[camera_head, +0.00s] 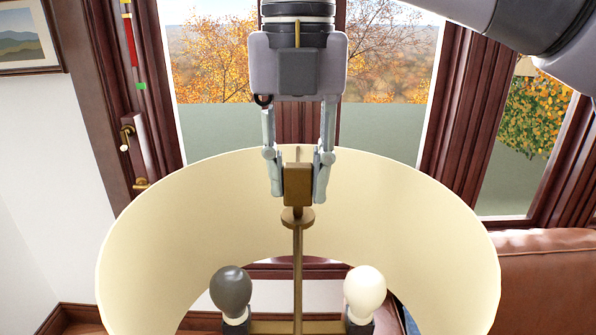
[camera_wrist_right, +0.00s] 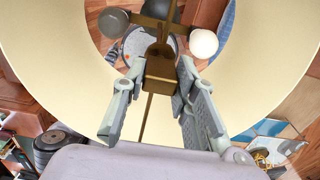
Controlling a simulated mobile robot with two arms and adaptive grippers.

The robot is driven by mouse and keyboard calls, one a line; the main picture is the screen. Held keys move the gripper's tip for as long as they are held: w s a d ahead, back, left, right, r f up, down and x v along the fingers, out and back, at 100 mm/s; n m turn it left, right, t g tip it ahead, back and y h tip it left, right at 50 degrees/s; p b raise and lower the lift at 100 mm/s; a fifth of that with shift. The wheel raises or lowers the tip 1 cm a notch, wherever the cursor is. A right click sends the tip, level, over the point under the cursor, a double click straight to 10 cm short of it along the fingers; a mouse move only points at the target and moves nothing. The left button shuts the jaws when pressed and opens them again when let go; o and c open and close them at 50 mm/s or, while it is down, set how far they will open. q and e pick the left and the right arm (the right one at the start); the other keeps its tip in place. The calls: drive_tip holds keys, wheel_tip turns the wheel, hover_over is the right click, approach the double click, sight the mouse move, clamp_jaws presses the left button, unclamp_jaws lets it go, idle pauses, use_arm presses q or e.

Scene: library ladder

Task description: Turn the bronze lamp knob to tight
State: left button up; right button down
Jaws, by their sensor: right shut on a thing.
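The bronze knob (camera_head: 297,184) is a block-shaped piece on top of a thin bronze rod (camera_head: 298,265) in the middle of the lamp. A cream lampshade (camera_head: 405,205) surrounds it, seen from above. My right gripper (camera_head: 298,190) comes down from the top and is shut on the knob, one finger on each side. The right wrist view also shows the knob (camera_wrist_right: 160,75) between the fingers (camera_wrist_right: 155,95). The lamp holds a dark bulb (camera_head: 231,290) and a white bulb (camera_head: 365,290). My left gripper is not in view.
A dark wooden door or window frame with a brass handle (camera_head: 127,135) stands at the left. Windows (camera_head: 215,60) lie behind the lamp. A brown leather seat (camera_head: 545,275) is at the right. The shade's rim encloses the gripper's fingertips.

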sight(298, 165)
drive_tip(key=shift+r, duration=0.1)
idle(0.3)
drive_tip(key=c, duration=1.3)
unclamp_jaws()
wheel_tip(298, 165, up, 7)
drive_tip(key=shift+r, duration=2.45)
